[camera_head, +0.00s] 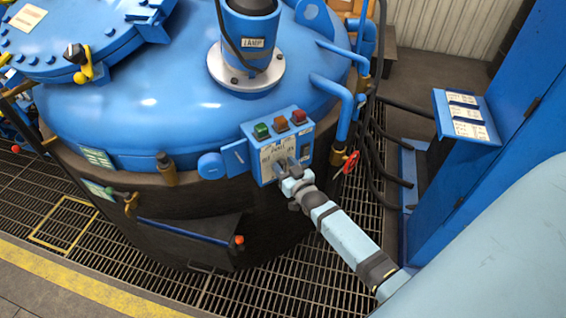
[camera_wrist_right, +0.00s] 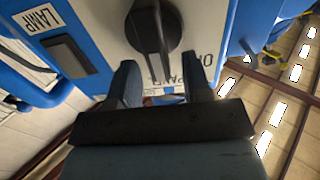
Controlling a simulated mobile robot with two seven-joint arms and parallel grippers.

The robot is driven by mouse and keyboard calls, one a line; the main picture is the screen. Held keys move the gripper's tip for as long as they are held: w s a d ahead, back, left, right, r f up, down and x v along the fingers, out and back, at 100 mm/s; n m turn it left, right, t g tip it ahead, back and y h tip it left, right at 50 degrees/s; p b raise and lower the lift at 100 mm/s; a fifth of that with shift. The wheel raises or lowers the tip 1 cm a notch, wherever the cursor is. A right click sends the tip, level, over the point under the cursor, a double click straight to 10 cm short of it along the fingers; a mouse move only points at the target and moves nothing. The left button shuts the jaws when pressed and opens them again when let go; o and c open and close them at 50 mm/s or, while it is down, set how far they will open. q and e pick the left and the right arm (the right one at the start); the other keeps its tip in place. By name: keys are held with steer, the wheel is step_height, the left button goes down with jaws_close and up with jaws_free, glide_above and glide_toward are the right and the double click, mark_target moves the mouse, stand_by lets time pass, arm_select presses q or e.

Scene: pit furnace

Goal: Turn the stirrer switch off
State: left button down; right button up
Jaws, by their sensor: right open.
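A blue control box (camera_head: 268,157) with a pale front panel is fixed to the side of the blue vessel. In the right wrist view, the panel carries a round black knob (camera_wrist_right: 155,28) with a raised bar and a dark rocker switch (camera_wrist_right: 68,56) beside a LAMP label. I cannot read which one is marked as the stirrer switch. My right gripper (camera_head: 291,168) is at the front of the box and partly covers its panel. In the wrist view its fingers (camera_wrist_right: 160,66) are open, with the knob just beyond the fingertips and nothing visibly held. My left gripper is out of view.
Green (camera_head: 261,131), orange-red (camera_head: 281,123) and red (camera_head: 299,117) buttons sit on the box's top. A red valve handle (camera_head: 351,161) and hanging black cables (camera_head: 377,150) are to its right. A blue cabinet (camera_head: 490,110) stands farther right. Open floor grating (camera_head: 300,285) lies below.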

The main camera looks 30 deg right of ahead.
steer(key=shift+w, duration=0.65)
jaws_close()
